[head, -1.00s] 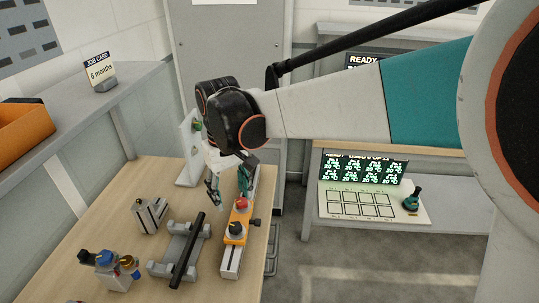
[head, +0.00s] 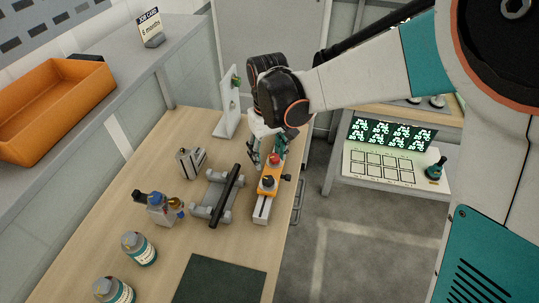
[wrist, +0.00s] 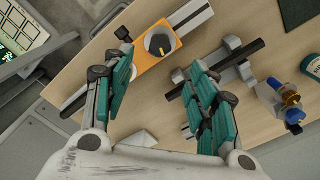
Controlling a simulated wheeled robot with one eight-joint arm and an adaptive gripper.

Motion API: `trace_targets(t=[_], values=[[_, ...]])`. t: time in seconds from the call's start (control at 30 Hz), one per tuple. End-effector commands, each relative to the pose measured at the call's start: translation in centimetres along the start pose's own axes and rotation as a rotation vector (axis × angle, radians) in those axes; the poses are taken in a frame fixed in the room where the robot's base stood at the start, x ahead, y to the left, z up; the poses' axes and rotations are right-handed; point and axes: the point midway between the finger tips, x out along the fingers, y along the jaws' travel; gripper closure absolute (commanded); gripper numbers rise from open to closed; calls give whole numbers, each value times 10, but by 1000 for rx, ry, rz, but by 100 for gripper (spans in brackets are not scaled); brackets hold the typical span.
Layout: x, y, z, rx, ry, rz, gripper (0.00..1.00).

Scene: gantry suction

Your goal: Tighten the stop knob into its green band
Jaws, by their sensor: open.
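An orange carriage (head: 267,187) sits on a pale metal rail (head: 262,210) near the bench's right edge. I cannot tell which is the stop knob, and no green band is readable. My gripper (head: 268,154) is open and empty by the carriage's far end; its teal fingers (wrist: 165,95) are spread, one partly covering the carriage.
A black bar on a grey cradle (head: 218,194) stands left of the rail. A white upright plate (head: 228,105) stands behind. A dark mat (head: 222,281) lies in front.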

Motion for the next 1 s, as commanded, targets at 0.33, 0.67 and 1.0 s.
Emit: trace_targets(t=[0.33,0.67,1.0], values=[[71,0,0,0,0,0,47],[103,0,0,0,0,0,47],[104,0,0,0,0,0,52]])
